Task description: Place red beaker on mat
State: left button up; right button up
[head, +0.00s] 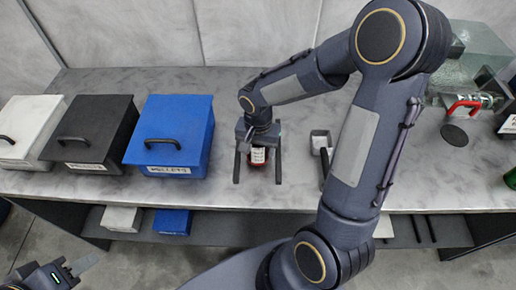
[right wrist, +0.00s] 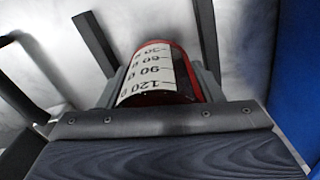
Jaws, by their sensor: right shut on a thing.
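The red beaker (head: 258,156), with a white graduated label, is between the fingers of my right gripper (head: 258,172), over the counter just right of the blue box. In the right wrist view the beaker (right wrist: 158,75) fills the middle between the jaws, its scale facing the camera. The right gripper is shut on it. I cannot tell whether its base touches the counter.
White (head: 27,120), black (head: 92,128) and blue (head: 172,128) lidded boxes line the counter's left. A red-handled item (head: 464,105) sits behind the disc. My right arm crosses the middle, hiding counter behind it.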

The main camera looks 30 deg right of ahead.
jog(key=shift+f+b, duration=0.6)
jog(key=shift+b, duration=0.1)
jog(key=o, duration=1)
jog(key=shift+r, duration=0.1)
